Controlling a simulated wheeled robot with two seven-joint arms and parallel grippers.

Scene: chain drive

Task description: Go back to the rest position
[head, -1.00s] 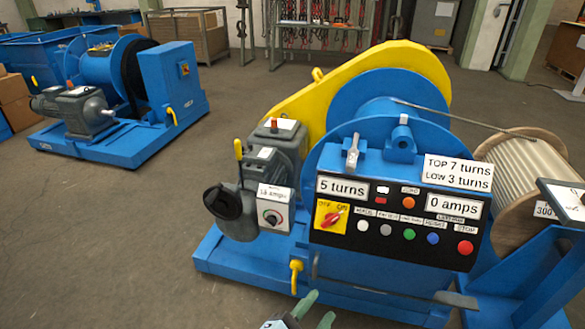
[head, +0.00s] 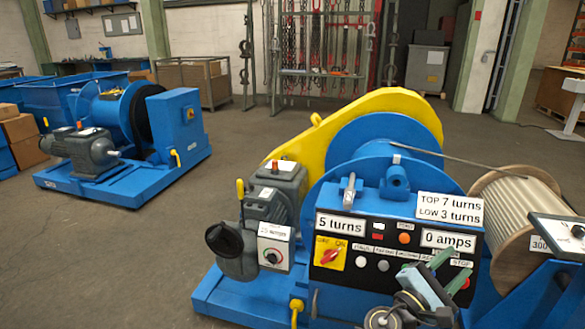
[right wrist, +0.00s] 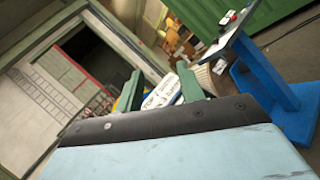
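The blue winch has a yellow chain guard (head: 375,112), a blue drum (head: 385,140) and a grey motor (head: 277,193). Its black control panel (head: 340,283) reads "5 turns" and "0 amps", with a red switch on a yellow plate (head: 330,254). My right gripper (head: 449,270) is in front of the panel's lower right, its green fingers apart with nothing seen held. It hides some of the buttons. In the right wrist view both fingers (right wrist: 159,88) also stand apart, with a white surface beyond them. My left gripper is not in view.
A rope reel (head: 520,215) stands at the right, beside a small slanted panel (head: 563,230). A second blue winch (head: 125,130) stands at the back left. A rack of hanging chains (head: 325,50) is at the back. The floor between the winches is clear.

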